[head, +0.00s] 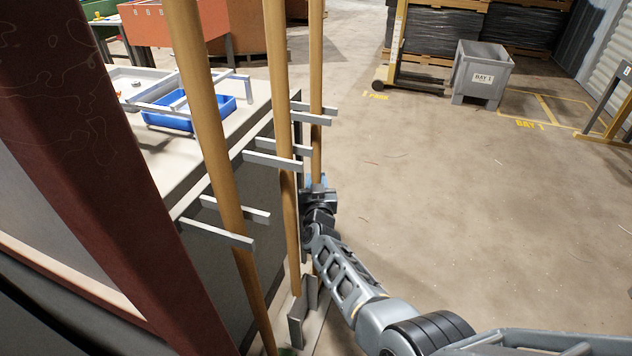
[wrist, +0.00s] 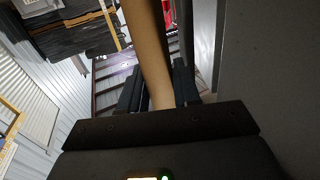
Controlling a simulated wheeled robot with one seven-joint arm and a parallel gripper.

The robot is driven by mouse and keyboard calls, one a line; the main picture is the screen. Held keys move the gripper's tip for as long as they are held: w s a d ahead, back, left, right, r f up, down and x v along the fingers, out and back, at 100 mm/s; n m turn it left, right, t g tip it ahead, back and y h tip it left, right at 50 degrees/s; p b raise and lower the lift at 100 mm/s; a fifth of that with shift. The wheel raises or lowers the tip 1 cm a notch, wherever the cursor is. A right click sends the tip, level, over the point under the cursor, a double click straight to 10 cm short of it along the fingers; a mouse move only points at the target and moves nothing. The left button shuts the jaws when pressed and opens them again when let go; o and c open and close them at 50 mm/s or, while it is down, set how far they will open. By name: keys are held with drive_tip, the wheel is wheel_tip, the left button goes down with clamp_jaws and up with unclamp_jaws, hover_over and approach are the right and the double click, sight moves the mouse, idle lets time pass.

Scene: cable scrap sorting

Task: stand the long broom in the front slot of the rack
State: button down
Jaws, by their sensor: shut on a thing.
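My gripper (head: 318,186) is shut on a wooden broom pole (head: 316,80), the farthest of three poles in the head view. The pole stands near upright, and its lower end is hidden behind my gripper and arm. In the wrist view the pole (wrist: 148,50) runs up between the dark fingers (wrist: 160,88). The rack is pairs of grey prongs on the bench side. The held pole crosses the farthest pair (head: 325,107), just above my gripper; I cannot tell whether it sits fully between them. The broom head is not visible.
Two other poles, a middle one (head: 277,80) and a near one (head: 205,100), stand at the other prong pairs. A grey bracket (head: 296,328) is low by the bench. A blue tray (head: 185,120) lies on the bench (head: 257,107). Open floor (head: 480,220) lies right.

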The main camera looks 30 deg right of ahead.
drive_tip(key=shift+r, duration=0.15)
drive_tip(key=c, duration=1)
unclamp_jaws()
drive_tip(key=shift+c, duration=0.2)
drive_tip(key=o, duration=1)
drive_tip(key=shift+c, duration=0.2)
drive_tip(key=p+v, duration=0.9)
drive_tip(key=v, duration=0.4)
drive_tip(key=shift+p, duration=0.35)
